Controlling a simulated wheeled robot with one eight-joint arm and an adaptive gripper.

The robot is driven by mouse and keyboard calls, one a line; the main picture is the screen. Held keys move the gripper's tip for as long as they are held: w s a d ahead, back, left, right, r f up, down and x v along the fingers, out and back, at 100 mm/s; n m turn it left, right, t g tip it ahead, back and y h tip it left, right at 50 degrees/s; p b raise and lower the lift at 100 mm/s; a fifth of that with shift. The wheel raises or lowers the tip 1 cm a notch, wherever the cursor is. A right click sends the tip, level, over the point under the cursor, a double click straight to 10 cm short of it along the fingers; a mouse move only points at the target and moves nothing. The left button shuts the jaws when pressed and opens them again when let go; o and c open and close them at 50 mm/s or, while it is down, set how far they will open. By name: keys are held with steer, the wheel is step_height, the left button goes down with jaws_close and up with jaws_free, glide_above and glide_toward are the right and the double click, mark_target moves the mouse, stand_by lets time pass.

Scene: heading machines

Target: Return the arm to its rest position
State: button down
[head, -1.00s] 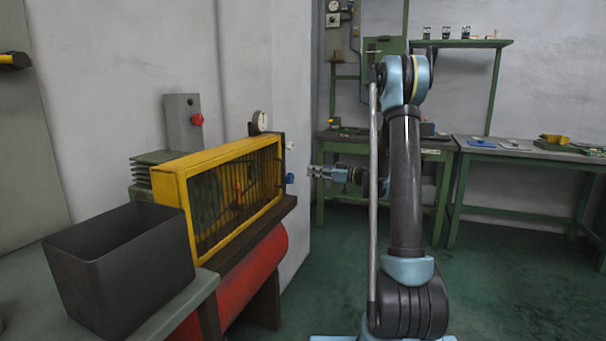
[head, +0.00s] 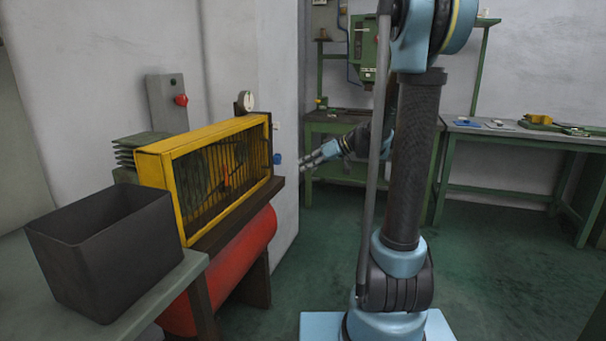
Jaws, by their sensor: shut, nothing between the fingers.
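My arm (head: 408,160) stands upright in the middle right of the head view, with its upper joint cut off by the top edge. My gripper (head: 306,163) points left from behind the arm, its fingers close together and empty. It is to the right of the yellow-framed machine guard and its blue knob, and looks apart from them. Part of the forearm is hidden behind the upright link and the grey rod.
A yellow-framed guard (head: 155,170) sits over a red tank (head: 240,252) at left. A dark bin (head: 110,262) stands on a grey bench (head: 192,268). Green workbenches (head: 500,141) line the back wall. The green floor (head: 500,265) at right is clear.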

steer(key=s+d+f+m+h, duration=0.3)
steer(key=s+d, duration=0.3)
steer(key=s, duration=0.4)
steer(key=s+d+f+m+g+h, duration=0.1)
steer(key=s+d+f+m+h, duration=0.2)
steer(key=s+d+f, duration=0.3)
steer(key=s+d+f+m+h, duration=0.3)
steer(key=s+d+f+h, duration=0.1)
steer(key=s, duration=1.1)
steer(key=shift+s+d+f+m+h, duration=0.35)
steer(key=shift+d+h, duration=0.35)
steer(key=shift+d, duration=0.3)
steer(key=shift+w+f, duration=0.2)
steer(key=shift+w, duration=0.25)
